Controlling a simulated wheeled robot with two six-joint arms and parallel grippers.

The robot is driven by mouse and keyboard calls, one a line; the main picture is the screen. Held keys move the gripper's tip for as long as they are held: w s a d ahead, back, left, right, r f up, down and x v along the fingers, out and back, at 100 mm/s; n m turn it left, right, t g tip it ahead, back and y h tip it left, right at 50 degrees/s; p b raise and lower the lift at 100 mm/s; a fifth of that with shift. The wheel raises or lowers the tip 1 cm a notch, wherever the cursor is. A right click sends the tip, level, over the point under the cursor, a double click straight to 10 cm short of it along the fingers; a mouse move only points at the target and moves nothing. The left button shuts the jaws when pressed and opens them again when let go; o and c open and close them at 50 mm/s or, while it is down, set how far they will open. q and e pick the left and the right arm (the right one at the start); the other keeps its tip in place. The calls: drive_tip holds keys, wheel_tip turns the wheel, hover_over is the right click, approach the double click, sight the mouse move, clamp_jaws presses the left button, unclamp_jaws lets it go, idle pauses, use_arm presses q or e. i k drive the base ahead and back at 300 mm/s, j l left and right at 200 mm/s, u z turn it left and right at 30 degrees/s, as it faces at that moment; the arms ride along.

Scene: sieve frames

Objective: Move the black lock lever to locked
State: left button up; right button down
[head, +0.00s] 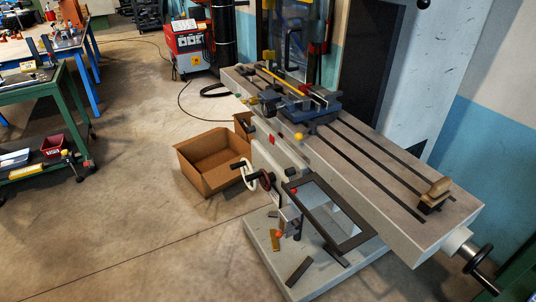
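A grey milling machine has a long slotted table (375,150) running from the upper middle to the lower right. Below its front edge sit several small dark handles and cranks. A dark upright lever-like part (297,224) shows at the knee, near a small orange-red knob (280,235). A black-handled crank (266,180) sits further up left. All are small, so I cannot tell for sure which is the black lock lever or how it is set. Neither of my grippers is in view.
A blue vise (305,108) and a wooden-handled brush (435,194) stand on the machine table. A dark rectangular frame (352,240) leans over the pale base. A cardboard box (212,160) lies on the floor to the left. The floor at lower left is clear.

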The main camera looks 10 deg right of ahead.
sight(250, 129)
drive_tip(key=i+j+u, duration=0.35)
drive_tip(key=i+u, duration=0.5)
drive_tip(key=i, duration=1.5)
drive_tip(key=i+j+z, duration=0.1)
drive_tip(key=i+z, duration=0.4)
drive_tip(key=i+j+z, duration=0.2)
drive_tip(key=i+z, duration=0.15)
drive_tip(key=z, duration=0.15)
drive_tip(key=i+j+z, duration=0.35)
drive_tip(key=z, duration=0.15)
